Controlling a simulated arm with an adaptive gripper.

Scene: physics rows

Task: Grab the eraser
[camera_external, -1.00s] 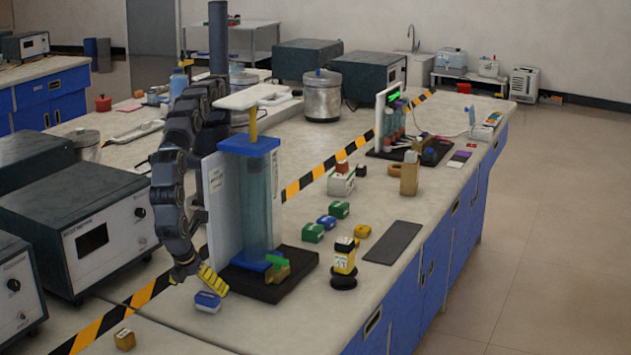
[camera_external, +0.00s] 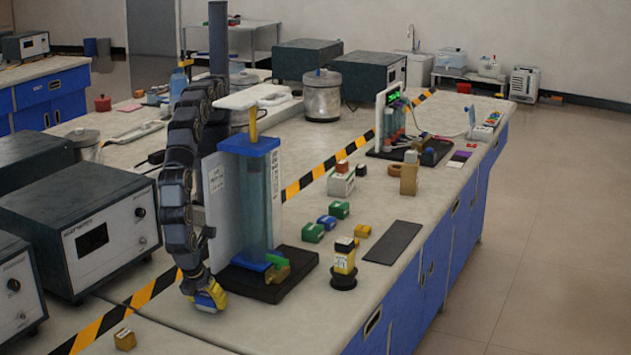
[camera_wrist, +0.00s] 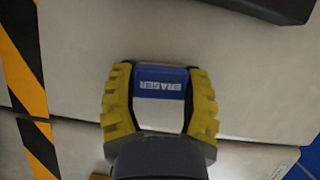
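The eraser is a small block with a blue end lettered "ERASER" and a white part. In the wrist view the eraser (camera_wrist: 161,82) lies between the two yellow fingers of my gripper (camera_wrist: 160,78), one finger along each side. The fingers stand apart and little or no gap shows between them and the eraser; firm contact cannot be made out. In the external view my gripper (camera_external: 212,298) points down over the eraser (camera_external: 205,307) on the bench top, hiding most of it.
A black base (camera_external: 290,285) with a clear blue-topped column stands just right of my gripper. Grey instrument boxes (camera_external: 90,240) stand to the left. A small yellow block (camera_external: 124,340) lies in front. Yellow-black tape (camera_external: 120,315) crosses the bench.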

